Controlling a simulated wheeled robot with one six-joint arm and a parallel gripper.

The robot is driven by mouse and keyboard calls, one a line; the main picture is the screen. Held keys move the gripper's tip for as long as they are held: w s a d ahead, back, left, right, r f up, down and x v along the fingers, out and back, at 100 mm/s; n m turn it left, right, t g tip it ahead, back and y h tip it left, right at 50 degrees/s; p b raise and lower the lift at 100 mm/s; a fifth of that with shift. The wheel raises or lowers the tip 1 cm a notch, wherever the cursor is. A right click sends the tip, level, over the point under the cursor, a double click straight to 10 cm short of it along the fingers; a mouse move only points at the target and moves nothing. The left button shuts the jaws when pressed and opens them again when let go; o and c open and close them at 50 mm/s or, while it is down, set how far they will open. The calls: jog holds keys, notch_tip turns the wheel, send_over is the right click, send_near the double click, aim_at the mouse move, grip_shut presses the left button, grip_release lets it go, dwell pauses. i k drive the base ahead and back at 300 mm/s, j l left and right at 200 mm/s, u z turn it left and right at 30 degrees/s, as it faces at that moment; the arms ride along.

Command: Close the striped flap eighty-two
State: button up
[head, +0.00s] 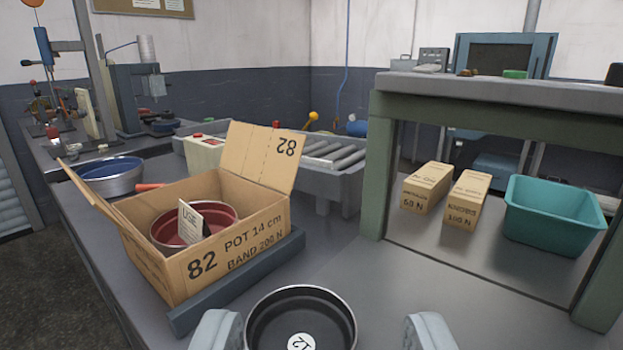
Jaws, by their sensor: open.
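An open cardboard box (185,262) marked 82, "POT 14 cm" and "BAND 200 N", stands at the left of the table. Another flap (92,200) sticks out at the left. A red pot (222,216) with a small white card (191,222) is inside the box. My gripper (322,328) shows at the bottom edge as two pale fingers, wide apart and clear of the box. A dark round pot (262,322) with a white numbered label lies in the gap between them in the picture; contact cannot be told.
A grey bar (240,282) runs along the box's front. A blue pan (110,176) stands behind the box at left. A conveyor (335,160) is behind. At right, under a green-framed shelf (480,98), are two small cartons (427,187) and a teal bin (553,215).

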aim_at(96, 201)
jog(key=u, duration=0.8)
